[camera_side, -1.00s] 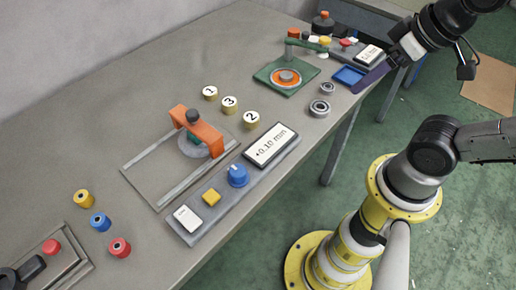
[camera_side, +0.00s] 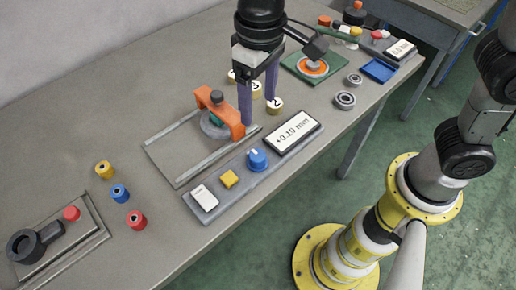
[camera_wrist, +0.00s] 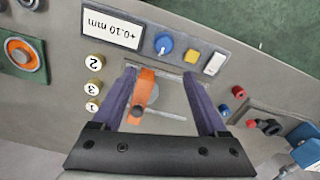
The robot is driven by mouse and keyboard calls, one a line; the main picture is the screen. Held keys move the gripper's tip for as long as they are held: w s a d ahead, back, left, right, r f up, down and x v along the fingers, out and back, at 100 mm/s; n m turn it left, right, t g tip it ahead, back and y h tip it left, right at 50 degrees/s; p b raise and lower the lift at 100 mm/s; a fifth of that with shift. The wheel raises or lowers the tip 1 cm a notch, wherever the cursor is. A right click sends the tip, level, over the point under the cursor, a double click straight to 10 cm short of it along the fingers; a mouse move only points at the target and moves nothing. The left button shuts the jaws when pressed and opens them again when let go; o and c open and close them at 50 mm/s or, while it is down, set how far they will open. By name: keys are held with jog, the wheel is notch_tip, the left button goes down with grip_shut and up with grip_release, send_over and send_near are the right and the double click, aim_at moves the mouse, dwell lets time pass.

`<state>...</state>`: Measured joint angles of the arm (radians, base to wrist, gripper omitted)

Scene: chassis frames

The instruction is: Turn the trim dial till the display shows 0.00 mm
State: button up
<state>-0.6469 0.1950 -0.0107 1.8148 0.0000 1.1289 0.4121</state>
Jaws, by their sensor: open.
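The blue trim dial (camera_side: 257,159) sits on a grey control panel, between a yellow button (camera_side: 229,180) and the display (camera_side: 294,133), which reads +0.10 mm. In the wrist view the dial (camera_wrist: 163,43) lies beyond my fingertips, next to the display (camera_wrist: 112,29). A white mark shows on the dial. My gripper (camera_side: 258,105) is open and empty, with its purple fingers pointing down behind the panel, near the numbered pieces. In the wrist view my gripper (camera_wrist: 170,90) frames the orange bridge (camera_wrist: 143,97) from above. Nothing touches the dial.
The orange bridge (camera_side: 229,117) stands over a slide with two rails behind the panel. A white key (camera_side: 205,199) is at the panel's left end. Bearings (camera_side: 345,100) and a blue tray (camera_side: 379,70) lie right. Coloured spools (camera_side: 120,193) lie left.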

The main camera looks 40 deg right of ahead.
aim_at(258, 155)
jog(key=f, duration=1.4)
jog(key=shift+s+a+f, duration=0.2)
jog(key=shift+s+a, duration=0.15)
jog(key=shift+a, duration=0.05)
jog(key=shift+n, duration=0.3)
grip_shut()
